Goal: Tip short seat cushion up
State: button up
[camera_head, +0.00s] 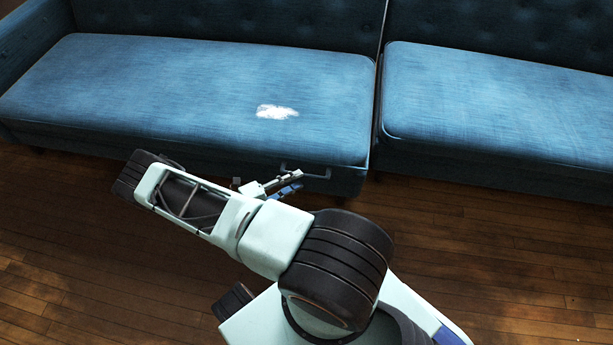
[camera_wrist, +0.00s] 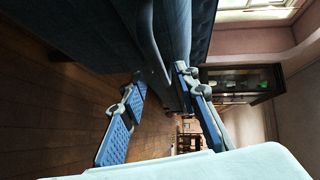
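The sofa has two blue seat cushions split by a narrow gap. The left cushion (camera_head: 190,90) lies flat with a white patch on top. A grey bar handle (camera_head: 318,174) sits on its front face near the right end. The right cushion (camera_head: 490,105) also lies flat and runs out of the picture; which cushion is the short one I cannot tell. My gripper (camera_head: 290,181) is at the handle's left end. In the wrist view my gripper (camera_wrist: 160,78) has its fingers apart, with the handle (camera_wrist: 152,45) running between their tips. Contact is unclear.
The tufted backrest (camera_head: 250,15) rises behind the cushions, and an armrest (camera_head: 25,45) closes the left end. Bare wooden floor (camera_head: 70,245) lies in front of the sofa. A dark cabinet (camera_wrist: 240,82) stands by the wall in the wrist view.

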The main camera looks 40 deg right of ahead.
aim_at(306, 176)
jog(key=d, duration=0.5)
jog(key=shift+s+f, duration=0.25)
jog(key=shift+f, duration=0.1)
grip_shut()
